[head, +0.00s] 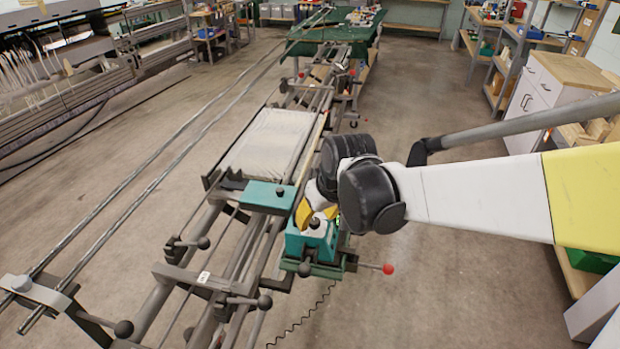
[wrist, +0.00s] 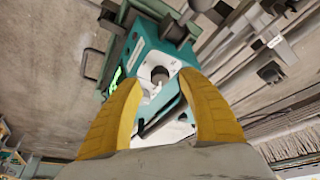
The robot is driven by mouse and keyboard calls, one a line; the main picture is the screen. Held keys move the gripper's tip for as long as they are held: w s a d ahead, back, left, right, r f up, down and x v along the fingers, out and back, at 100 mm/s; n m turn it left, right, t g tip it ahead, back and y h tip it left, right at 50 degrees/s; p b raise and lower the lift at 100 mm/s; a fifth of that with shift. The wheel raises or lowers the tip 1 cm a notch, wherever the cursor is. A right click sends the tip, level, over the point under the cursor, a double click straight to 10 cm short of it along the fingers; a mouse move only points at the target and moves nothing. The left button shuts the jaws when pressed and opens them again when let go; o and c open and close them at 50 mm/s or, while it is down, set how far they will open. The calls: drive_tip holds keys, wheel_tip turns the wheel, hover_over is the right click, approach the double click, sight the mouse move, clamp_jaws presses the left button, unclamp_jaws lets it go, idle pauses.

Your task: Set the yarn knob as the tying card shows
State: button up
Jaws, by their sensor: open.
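A dark round knob (head: 314,223) stands on the pale top of a teal box (head: 296,243) on the loom-like frame. In the wrist view the knob (wrist: 160,75) lies between the two yellow fingertips, with visible gaps on both sides. My gripper (wrist: 160,82) is open and points at the top face of the teal box (wrist: 148,40). In the head view the black wrist hides part of the box and fingers. I cannot make out the knob's pointer or marks. A small white card (head: 204,277) sits on the frame's near crossbar; its content is too small to read.
A red-tipped lever (head: 388,269) sticks out to the right. Metal rails and ball-ended levers lie around the box. The floor (head: 450,290) to the right is clear.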

drive_tip(key=shift+x, duration=0.8)
clamp_jaws()
